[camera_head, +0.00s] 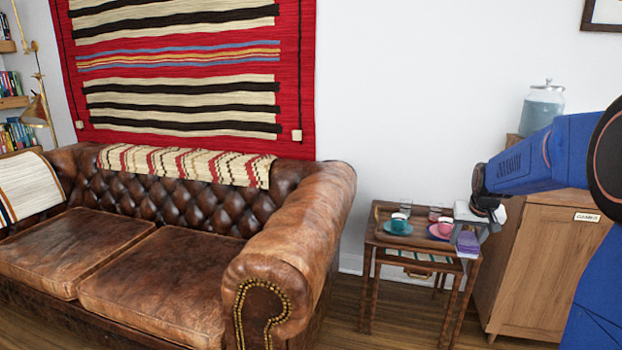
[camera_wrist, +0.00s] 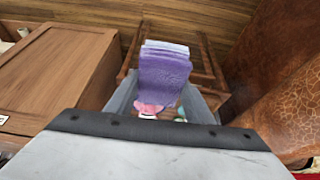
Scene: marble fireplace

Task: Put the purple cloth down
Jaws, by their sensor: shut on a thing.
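The purple cloth (camera_head: 467,244) hangs at the right front corner of a small wooden side table (camera_head: 384,238) in the head view. My gripper (camera_head: 468,226) is above that corner and shut on the cloth. In the wrist view the folded cloth (camera_wrist: 165,72), purple with a pale edge, sits between the two grey fingers of my gripper (camera_wrist: 160,98). Whether the cloth touches the table is not clear. The cloth and gripper hide part of the tabletop.
A teal cup on a saucer (camera_head: 397,226) and a pink cup on a saucer (camera_head: 443,229) stand on the table, with clear glasses (camera_head: 405,206) behind. A leather sofa (camera_head: 292,240) is left. A wooden cabinet (camera_head: 541,265) bearing a glass jar (camera_head: 542,107) is right.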

